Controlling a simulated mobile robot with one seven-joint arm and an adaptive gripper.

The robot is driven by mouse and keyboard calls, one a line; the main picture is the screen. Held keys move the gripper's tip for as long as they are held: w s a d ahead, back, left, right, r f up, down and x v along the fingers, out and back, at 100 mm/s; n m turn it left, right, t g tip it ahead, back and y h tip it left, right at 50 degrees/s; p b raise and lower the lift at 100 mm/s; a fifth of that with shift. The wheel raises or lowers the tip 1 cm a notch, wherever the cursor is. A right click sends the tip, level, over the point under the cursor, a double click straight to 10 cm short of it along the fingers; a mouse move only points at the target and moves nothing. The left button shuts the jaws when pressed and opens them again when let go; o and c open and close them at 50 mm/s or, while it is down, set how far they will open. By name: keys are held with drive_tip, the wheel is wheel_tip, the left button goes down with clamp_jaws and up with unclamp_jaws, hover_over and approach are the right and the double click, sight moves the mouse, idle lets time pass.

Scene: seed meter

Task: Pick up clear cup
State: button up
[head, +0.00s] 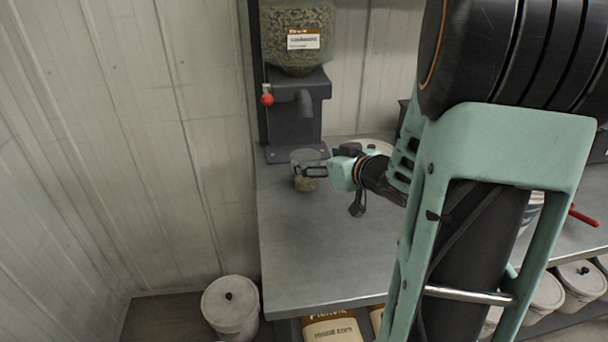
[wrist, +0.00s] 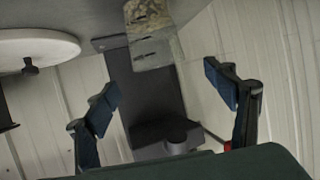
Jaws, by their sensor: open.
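The clear cup (head: 305,184) stands upright on the grey counter below the seed dispenser's spout, with seeds in its bottom. In the wrist view, which is turned upside down, the cup (wrist: 150,38) shows at the top, ahead of the fingertips and across the space between them. My gripper (head: 313,171) is open, reaching in from the right at the cup's height; its dark fingers overlap the cup in the head view. In the wrist view my gripper (wrist: 163,84) has its two fingers spread wide with nothing between them. I cannot tell whether a finger touches the cup.
The dark seed dispenser (head: 292,105) with a red-knobbed lever (head: 267,98) stands just behind the cup. A white lidded bucket (wrist: 40,47) is beside it in the wrist view. The counter (head: 325,250) is clear in front. Another white bucket (head: 230,308) is on the floor.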

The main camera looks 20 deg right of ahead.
sight(299, 155)
drive_tip(key=x, duration=0.2)
drive_tip(key=b+x, duration=0.1)
drive_tip(key=x, duration=0.3)
drive_tip(key=shift+f+b, duration=0.3)
drive_tip(key=shift+f, duration=0.05)
drive_tip(key=shift+w, duration=0.4)
drive_tip(key=c, duration=1.4)
drive_tip(key=shift+r, duration=0.15)
